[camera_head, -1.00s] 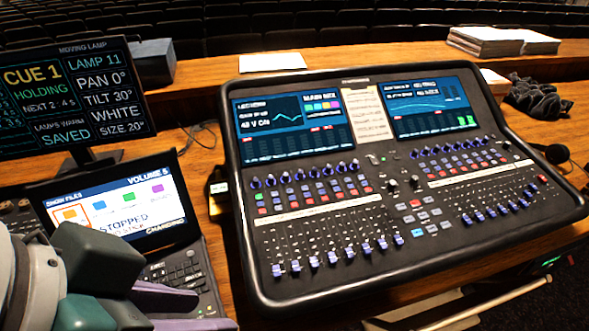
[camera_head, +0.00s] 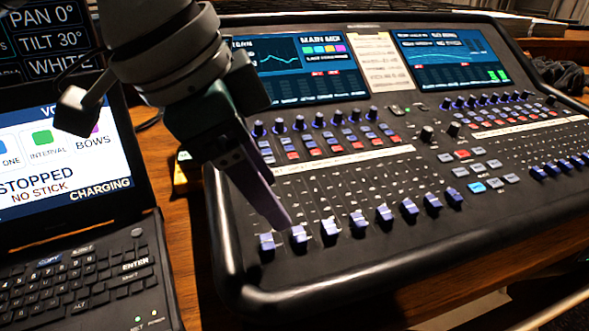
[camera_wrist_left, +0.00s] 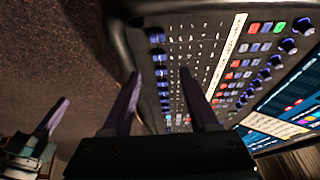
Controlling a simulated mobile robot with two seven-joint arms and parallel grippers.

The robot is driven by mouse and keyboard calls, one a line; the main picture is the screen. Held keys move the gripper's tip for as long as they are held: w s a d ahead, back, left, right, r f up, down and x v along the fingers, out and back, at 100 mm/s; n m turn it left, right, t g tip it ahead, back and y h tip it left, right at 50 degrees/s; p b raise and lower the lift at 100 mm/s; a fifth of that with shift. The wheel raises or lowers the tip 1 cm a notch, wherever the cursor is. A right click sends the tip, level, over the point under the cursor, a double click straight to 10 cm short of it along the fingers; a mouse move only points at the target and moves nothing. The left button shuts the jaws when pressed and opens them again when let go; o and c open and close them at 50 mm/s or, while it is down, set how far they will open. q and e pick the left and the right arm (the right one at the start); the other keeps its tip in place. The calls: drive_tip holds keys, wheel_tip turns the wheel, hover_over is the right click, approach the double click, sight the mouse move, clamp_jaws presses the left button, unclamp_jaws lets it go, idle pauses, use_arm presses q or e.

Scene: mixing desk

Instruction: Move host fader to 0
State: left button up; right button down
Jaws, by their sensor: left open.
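The mixing desk (camera_head: 340,170) carries a left bank of blue-grey fader caps, all low in their slots. The leftmost cap (camera_head: 267,244) and the second cap (camera_head: 298,237) are nearest my left gripper (camera_head: 280,217). Its purple finger reaches down to just by the second cap; contact cannot be told. In the left wrist view the two fingers (camera_wrist_left: 160,73) are apart, with fader caps (camera_wrist_left: 162,85) showing between them. The channel labels are too small to read, so I cannot tell which is the host fader. Another gripper (camera_wrist_left: 46,125), apparently my right, shows at that view's left.
A laptop (camera_head: 75,230) stands close on the left, with a lighting screen (camera_head: 55,50) behind it. A right fader bank (camera_head: 560,166) lies across the desk. Rows of knobs (camera_head: 320,118) and buttons stand behind the left faders. A raised black rim (camera_head: 240,275) edges the desk.

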sight(299, 234)
use_arm(q)
drive_tip(key=b+x, duration=0.1)
drive_tip(key=x, duration=0.6)
drive_tip(key=shift+f, duration=0.15)
clamp_jaws()
idle(1.2)
